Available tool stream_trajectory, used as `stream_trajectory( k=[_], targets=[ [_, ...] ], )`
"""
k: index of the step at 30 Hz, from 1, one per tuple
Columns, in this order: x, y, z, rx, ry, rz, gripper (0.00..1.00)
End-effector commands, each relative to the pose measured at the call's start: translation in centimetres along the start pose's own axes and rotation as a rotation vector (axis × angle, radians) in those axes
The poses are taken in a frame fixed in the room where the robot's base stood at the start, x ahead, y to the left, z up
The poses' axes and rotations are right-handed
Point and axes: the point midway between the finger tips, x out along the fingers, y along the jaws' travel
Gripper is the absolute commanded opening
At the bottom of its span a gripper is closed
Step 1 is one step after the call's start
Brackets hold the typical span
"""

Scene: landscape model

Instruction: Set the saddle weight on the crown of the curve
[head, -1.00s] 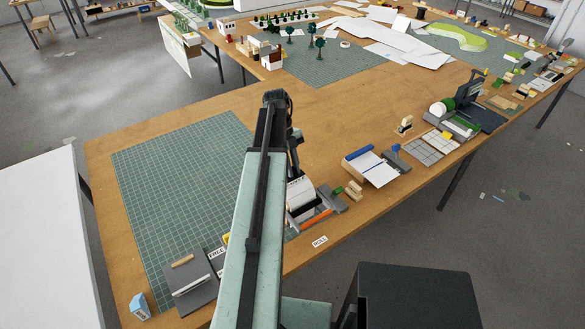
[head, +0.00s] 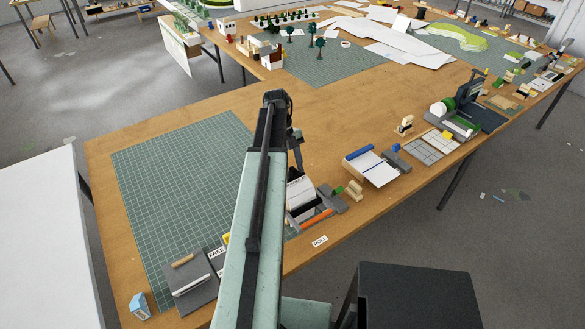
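My arm reaches forward over the table, and its dark end part hangs down with my gripper (head: 296,168) just above a white piece (head: 300,188). The white piece looks like a bent sheet in a grey holder with an orange strip (head: 317,220) at its front. A dark bar (head: 304,208) lies across or beside the white piece; I cannot tell whether it is the saddle weight or whether it touches my gripper. My arm hides the left side of this spot. The fingertips are too small and dark to read.
A green cutting mat (head: 180,185) lies left of my arm. A grey board (head: 190,285) and a blue-white carton (head: 140,305) are at the front left. A tray with a white sheet (head: 372,168) and grey tiles (head: 430,148) stand right. The table's middle is clear.

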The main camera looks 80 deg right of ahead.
Motion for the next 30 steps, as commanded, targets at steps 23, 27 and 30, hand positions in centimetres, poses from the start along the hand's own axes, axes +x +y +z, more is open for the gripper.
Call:
stream_trajectory(
  k=[23, 27, 30],
  targets=[
    [-4.5, 0.0, -0.1, -0.001, 0.000, 0.000, 0.41],
    [-5.5, 0.0, -0.1, -0.001, 0.000, 0.000, 0.41],
    [-6.2, 0.0, -0.1, -0.001, 0.000, 0.000, 0.41]
  ],
)
